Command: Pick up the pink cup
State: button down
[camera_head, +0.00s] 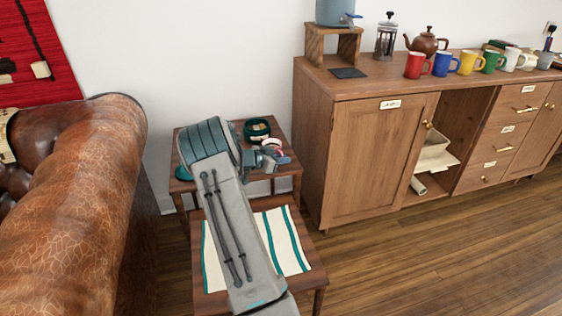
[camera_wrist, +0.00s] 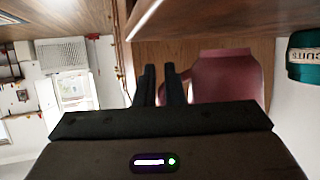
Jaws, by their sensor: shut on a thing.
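The pink cup (camera_wrist: 228,78) is beside my gripper's dark fingers in the wrist view, on their right. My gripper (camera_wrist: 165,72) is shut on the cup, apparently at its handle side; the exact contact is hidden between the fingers. In the head view my gripper (camera_head: 266,158) is at the right part of the small back table (camera_head: 285,168), and a small pale pink part of the cup (camera_head: 273,145) shows there. My arm hides much of the table. I cannot tell whether the cup touches the tabletop.
A dark green round container (camera_head: 257,129) stands behind the cup; a green container (camera_wrist: 304,55) is at the wrist view's right edge. A nearer table (camera_head: 307,276) bears a striped cloth (camera_head: 285,235). A leather sofa (camera_head: 75,200) is left, a wooden cabinet (camera_head: 365,150) right.

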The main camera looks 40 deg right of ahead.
notch_tip(320, 180, up, 2)
jog(key=shift+r+p, duration=0.25)
jog(key=shift+p, duration=0.15)
jog(key=s+d+r+p, duration=0.35)
jog(key=s+r, duration=0.25)
jog(key=s, duration=0.4)
jog(key=w+a+r+n+t+p, duration=0.3)
jog(key=w+a+t, duration=0.1)
jog(key=w, duration=0.5)
jog(key=w+a+r+n+t+p, duration=0.2)
jog(key=w+a+n+t, duration=0.15)
jog(key=w, duration=0.55)
notch_tip(320, 180, up, 7)
jog(key=n+h+b, duration=0.4)
jog(key=n+h, duration=0.1)
jog(key=n, duration=0.1)
jog(key=shift+w+a+n, duration=0.15)
jog(key=shift+a+n, duration=0.2)
jog(key=shift+a, duration=0.05)
